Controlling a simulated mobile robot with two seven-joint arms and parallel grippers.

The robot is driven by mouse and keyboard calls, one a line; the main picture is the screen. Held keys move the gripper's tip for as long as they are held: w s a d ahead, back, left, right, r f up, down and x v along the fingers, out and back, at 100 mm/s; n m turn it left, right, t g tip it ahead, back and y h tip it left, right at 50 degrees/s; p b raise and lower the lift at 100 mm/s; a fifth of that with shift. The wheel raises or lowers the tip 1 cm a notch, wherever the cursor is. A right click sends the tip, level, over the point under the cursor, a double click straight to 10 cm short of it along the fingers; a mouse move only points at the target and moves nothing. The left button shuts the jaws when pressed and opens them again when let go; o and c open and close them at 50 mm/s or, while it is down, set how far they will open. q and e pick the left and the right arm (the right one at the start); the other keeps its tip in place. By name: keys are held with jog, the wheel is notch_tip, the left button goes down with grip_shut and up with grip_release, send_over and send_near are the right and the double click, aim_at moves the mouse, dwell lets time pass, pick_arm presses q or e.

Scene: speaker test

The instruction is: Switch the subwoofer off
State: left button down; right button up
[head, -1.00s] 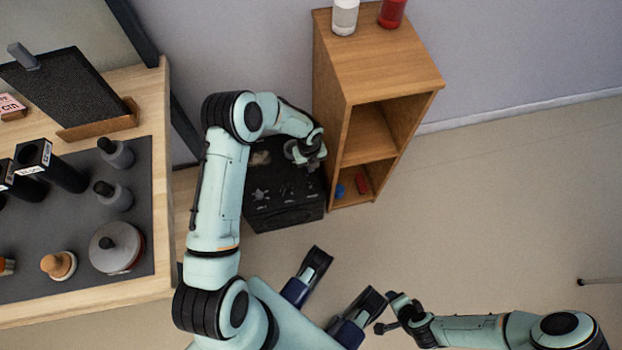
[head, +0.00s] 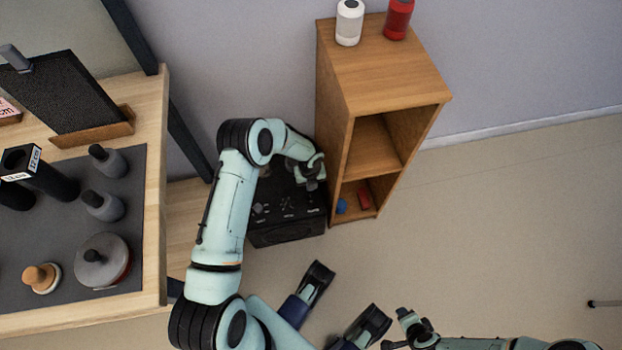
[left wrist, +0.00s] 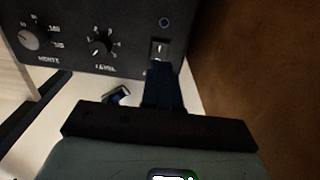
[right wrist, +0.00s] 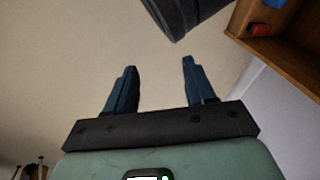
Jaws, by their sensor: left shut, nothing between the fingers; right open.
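The subwoofer (head: 288,230) is a black box on the floor, between the worktable and the wooden shelf. In the left wrist view its dark panel (left wrist: 130,62) shows two knobs, the level knob (left wrist: 101,46) and another knob (left wrist: 34,38). To their right are a small rocker switch (left wrist: 160,47) and a small round bluish light (left wrist: 164,22) above it. My left gripper (head: 312,184) is over the subwoofer. In the left wrist view its shut, empty fingers (left wrist: 163,72) are right at the switch's lower edge; I cannot tell whether they touch. My right gripper (right wrist: 157,68) is open and empty, away from the subwoofer.
The wooden shelf (head: 390,75) stands close to the subwoofer's right side, with a white bottle (head: 349,22) and a red bottle (head: 397,18) on top. The worktable (head: 152,230) with several items is at left. The floor at right is mostly clear.

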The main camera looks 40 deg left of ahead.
aim_at(310, 196)
pick_arm(q)
notch_tip(310, 196, down, 6)
jog(key=shift+f+b, duration=0.15)
jog(key=shift+b, duration=0.6)
pick_arm(e)
jog(key=shift+g, duration=0.6)
jog(key=s+f, duration=0.3)
jog(key=s, duration=0.1)
jog(key=shift+d+f, duration=0.2)
jog(key=shift+d, duration=0.1)
pick_arm(q)
jog(key=shift+f+b, duration=0.25)
jog(key=shift+b, duration=0.1)
pick_arm(e)
jog(key=shift+s+f, duration=0.45)
pick_arm(q)
jog(key=shift+s, duration=0.1)
pick_arm(e)
jog(key=shift+r, duration=0.1)
pick_arm(q)
jog(key=shift+s+d+r+p, duration=0.25)
jog(key=shift+s+d+p, duration=0.15)
jog(key=shift+d+p, duration=0.25)
pick_arm(e)
jog(key=shift+r, duration=0.5)
pick_arm(q)
jog(key=shift+a, duration=0.1)
